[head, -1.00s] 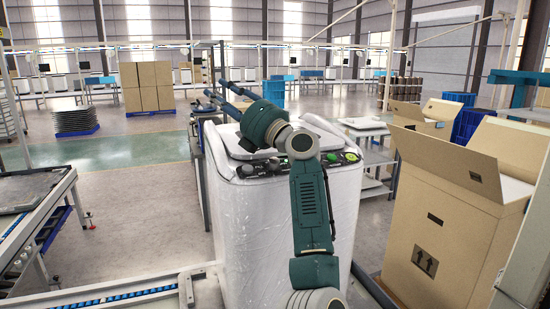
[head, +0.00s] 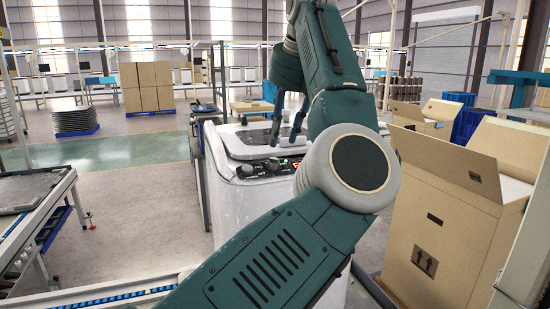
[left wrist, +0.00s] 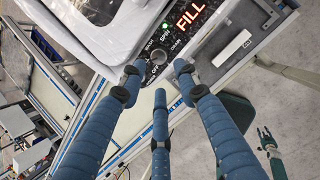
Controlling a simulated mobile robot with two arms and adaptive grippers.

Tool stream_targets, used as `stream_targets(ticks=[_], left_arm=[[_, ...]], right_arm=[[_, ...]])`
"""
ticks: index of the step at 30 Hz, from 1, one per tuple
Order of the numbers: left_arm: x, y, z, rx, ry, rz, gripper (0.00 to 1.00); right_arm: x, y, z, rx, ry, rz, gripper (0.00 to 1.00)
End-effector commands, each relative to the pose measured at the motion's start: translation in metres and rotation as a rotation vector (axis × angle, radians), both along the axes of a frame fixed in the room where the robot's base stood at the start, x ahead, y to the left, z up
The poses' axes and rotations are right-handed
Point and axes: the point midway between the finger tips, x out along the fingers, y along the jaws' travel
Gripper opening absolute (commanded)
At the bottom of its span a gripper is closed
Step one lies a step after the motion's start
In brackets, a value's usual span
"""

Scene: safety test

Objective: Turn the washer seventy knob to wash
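The washer (head: 222,190) is a white top-loader with a grey lid and a dark control panel (head: 262,169) along its near top edge. The left wrist view shows a round grey knob (left wrist: 156,57) with "OFF" beside it, a green-lit "SPIN" label and a red "FILL" display (left wrist: 193,17). A small teal gripper, apparently my right one (left wrist: 266,138), shows at lower right.
A tall open cardboard box (head: 425,225) stands right of the washer. A roller conveyor (head: 40,215) runs at the left. Stacked boxes (head: 147,88) stand farther back. The floor between the conveyor and the washer is clear. My left arm covers much of the washer's front and right side.

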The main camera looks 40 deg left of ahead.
Motion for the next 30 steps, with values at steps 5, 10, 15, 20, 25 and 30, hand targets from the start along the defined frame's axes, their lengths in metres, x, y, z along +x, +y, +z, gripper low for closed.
stream_targets(ticks=[5, 10, 15, 20, 25, 30], left_arm=[[0.005, 0.014, -0.033, 0.0, 0.004, 0.004, 0.32], [0.01, 0.025, -0.058, 0.001, 0.002, 0.003, 0.32], [0.013, 0.031, -0.073, 0.003, 0.001, 0.002, 0.32], [0.014, 0.033, -0.078, 0.003, 0.0, 0.002, 0.32], [0.014, 0.033, -0.078, 0.003, 0.0, 0.002, 0.32], [0.014, 0.033, -0.078, 0.003, 0.0, 0.003, 0.02]], right_arm=[[0.0, 0.0, 0.005, 0.0, 0.0, -0.001, 0.4], [0.0, 0.0, 0.012, 0.0, 0.0, -0.001, 0.4], [0.0, 0.0, 0.015, 0.0, 0.0, -0.001, 0.4], [0.0, 0.002, 0.016, 0.002, -0.001, -0.002, 0.4], [0.0, 0.005, 0.015, 0.006, -0.001, -0.003, 0.4], [0.0, 0.005, 0.015, 0.007, -0.001, -0.002, 0.4]])
